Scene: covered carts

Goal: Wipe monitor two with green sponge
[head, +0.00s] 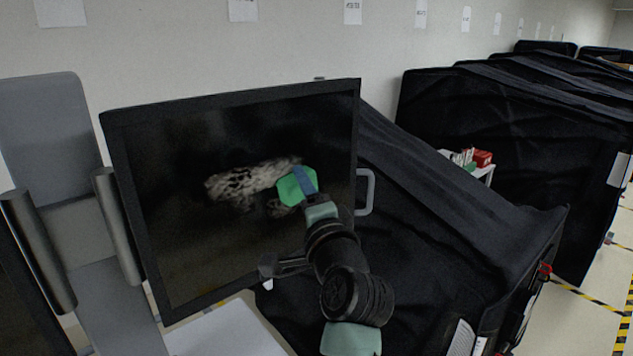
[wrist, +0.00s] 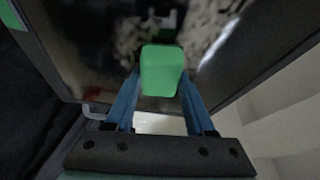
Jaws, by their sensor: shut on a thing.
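The monitor (head: 190,230) is a large dark screen in a black frame, left of centre in the head view, and its screen also fills much of the wrist view (wrist: 85,55). A pale, speckled smear (head: 240,183) shows across the middle of the screen. My gripper (head: 304,181) is in front of the screen at the smear's right end. It is shut on the green sponge (head: 290,188). In the wrist view the sponge (wrist: 161,72) sits between the blue fingers. The sponge is at or very close to the screen; contact cannot be told.
A grey stand with metal bars (head: 118,225) is left of the monitor. Black-covered carts (head: 500,125) stand at the right. Small red and white boxes (head: 478,159) sit on a white surface there. A white panel (head: 225,330) lies below the monitor.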

